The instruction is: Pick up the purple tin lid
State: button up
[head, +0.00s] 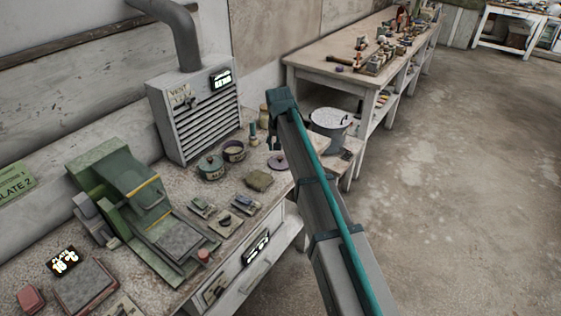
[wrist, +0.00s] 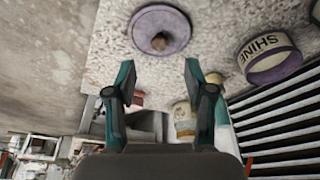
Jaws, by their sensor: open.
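The purple tin lid (head: 278,163) lies flat near the right end of the speckled worktop (head: 236,199) in the head view. In the wrist view the lid (wrist: 174,17) is a round purple disc with a brown knob, near the top edge. My gripper (wrist: 158,76) is open and empty, its two teal fingers spread apart. The lid lies beyond the fingertips, not between them. In the head view my gripper (head: 273,142) hangs just above and beside the lid, and the arm partly blocks that corner.
A purple tin marked SHINE (wrist: 268,58) stands beside the lid; it also shows in the head view (head: 233,152). A green tin (head: 210,167), a folded green cloth (head: 259,180) and a grey slatted vent box (head: 195,108) are near.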

aim_at(280, 157)
jog(key=shift+p+x, duration=1)
jog(key=shift+x, duration=2.75)
jog(key=shift+c, duration=0.3)
jog(key=c, duration=0.9)
